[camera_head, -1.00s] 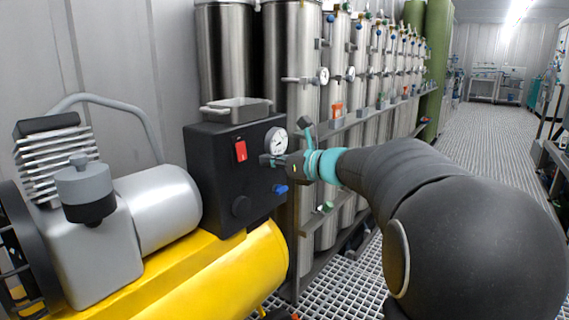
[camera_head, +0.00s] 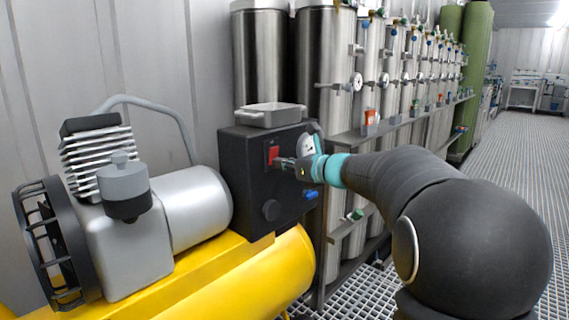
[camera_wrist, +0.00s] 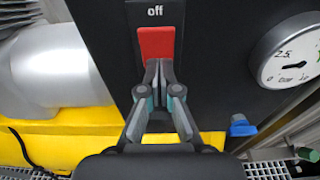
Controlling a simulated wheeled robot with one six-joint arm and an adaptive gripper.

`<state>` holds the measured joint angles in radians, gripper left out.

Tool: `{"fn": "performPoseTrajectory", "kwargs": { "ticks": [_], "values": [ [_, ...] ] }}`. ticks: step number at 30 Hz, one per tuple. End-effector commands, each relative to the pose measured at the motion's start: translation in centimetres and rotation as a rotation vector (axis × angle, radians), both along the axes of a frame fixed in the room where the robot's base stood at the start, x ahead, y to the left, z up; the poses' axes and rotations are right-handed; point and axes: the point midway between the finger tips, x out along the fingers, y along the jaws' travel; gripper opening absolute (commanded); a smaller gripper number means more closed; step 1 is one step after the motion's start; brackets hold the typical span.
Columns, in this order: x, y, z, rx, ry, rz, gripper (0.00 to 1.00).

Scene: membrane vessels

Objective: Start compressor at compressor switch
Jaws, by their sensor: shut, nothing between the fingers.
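The red compressor switch (camera_head: 273,155) is on the front of a black control box (camera_head: 240,180) on the yellow compressor (camera_head: 215,278). In the wrist view the red switch (camera_wrist: 156,43) sits just below the word "off". My gripper (camera_head: 277,162) is shut and empty, with its tips at the lower part of the switch. In the wrist view the tips of my gripper (camera_wrist: 158,66) overlap the switch's lower edge. Whether they touch it, I cannot tell. The lower end of the switch plate is hidden behind the fingers.
A round pressure gauge (camera_wrist: 290,52) and a blue valve knob (camera_wrist: 242,126) are right of the switch. Steel vessels (camera_head: 325,75) stand behind. The grated floor at the right is clear.

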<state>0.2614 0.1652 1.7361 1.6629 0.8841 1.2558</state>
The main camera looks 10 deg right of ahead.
Motion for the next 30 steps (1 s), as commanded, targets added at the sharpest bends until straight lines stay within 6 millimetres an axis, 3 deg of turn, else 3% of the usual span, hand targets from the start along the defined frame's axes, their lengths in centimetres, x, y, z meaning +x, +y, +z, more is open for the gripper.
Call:
{"fn": "performPoseTrajectory", "kwargs": {
  "ticks": [10, 16, 22, 30],
  "values": [
    [0.7, 1.0, -0.7, 0.002, 0.003, 0.006, 0.0],
    [0.0, 0.6, -0.9, 0.003, 0.003, 0.009, 0.0],
    [-2.1, -1.4, -0.7, 0.003, -0.007, 0.008, 0.0],
    [-6.7, -5.2, -1.4, 0.004, -0.008, 0.001, 0.0]
  ]
}}
